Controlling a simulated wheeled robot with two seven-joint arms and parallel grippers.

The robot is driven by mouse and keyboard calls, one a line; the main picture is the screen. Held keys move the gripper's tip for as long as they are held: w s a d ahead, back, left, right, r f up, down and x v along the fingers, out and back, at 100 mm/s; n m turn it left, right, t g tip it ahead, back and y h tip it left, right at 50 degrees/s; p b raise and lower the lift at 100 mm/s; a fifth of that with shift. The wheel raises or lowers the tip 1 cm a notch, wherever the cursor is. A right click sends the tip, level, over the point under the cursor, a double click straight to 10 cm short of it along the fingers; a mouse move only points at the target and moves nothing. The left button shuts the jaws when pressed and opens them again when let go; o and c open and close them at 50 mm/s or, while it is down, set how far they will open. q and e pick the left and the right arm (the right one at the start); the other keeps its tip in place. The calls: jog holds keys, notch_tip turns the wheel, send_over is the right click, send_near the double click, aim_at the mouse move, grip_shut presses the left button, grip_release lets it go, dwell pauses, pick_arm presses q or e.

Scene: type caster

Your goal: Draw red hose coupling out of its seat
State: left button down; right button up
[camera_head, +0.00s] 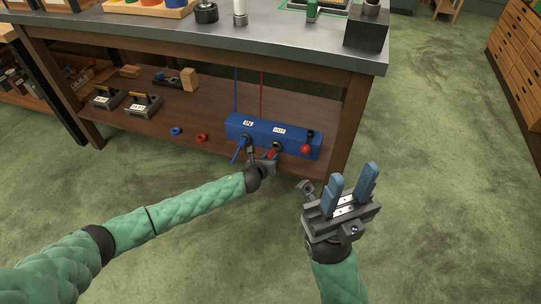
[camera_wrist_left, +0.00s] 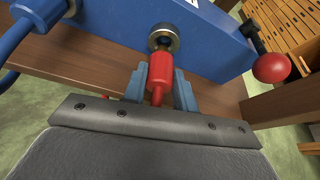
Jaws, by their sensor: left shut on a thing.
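The blue manifold block (camera_head: 262,130) sits on the lower shelf, with labels reading IN and OUT. The red hose coupling (camera_wrist_left: 159,72) points at the metal ring seat (camera_wrist_left: 164,38) on the block's front. Its near end meets the ring in the left wrist view; I cannot tell how deep it sits. My left gripper (camera_wrist_left: 160,88) is shut on the red coupling, one blue finger on each side. In the head view the coupling (camera_head: 271,154) is partly hidden by this gripper. My right gripper (camera_head: 355,176) is open and empty, in front of the bench.
A red-knobbed lever (camera_head: 306,147) is on the block, right of the seat. A blue coupling (camera_head: 238,153) is at the left seat. A blue ring (camera_head: 176,131) and a red ring (camera_head: 202,138) lie on the shelf (camera_head: 140,128). The bench leg (camera_head: 346,125) stands at right.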

pick_arm(q)
jog(key=shift+s+a+p, duration=0.2)
jog(key=shift+s+p, duration=0.15)
jog(key=shift+s, duration=0.3)
jog(key=shift+s+a+p, duration=0.2)
jog(key=shift+s+p, duration=0.15)
jog(key=shift+s, duration=0.3)
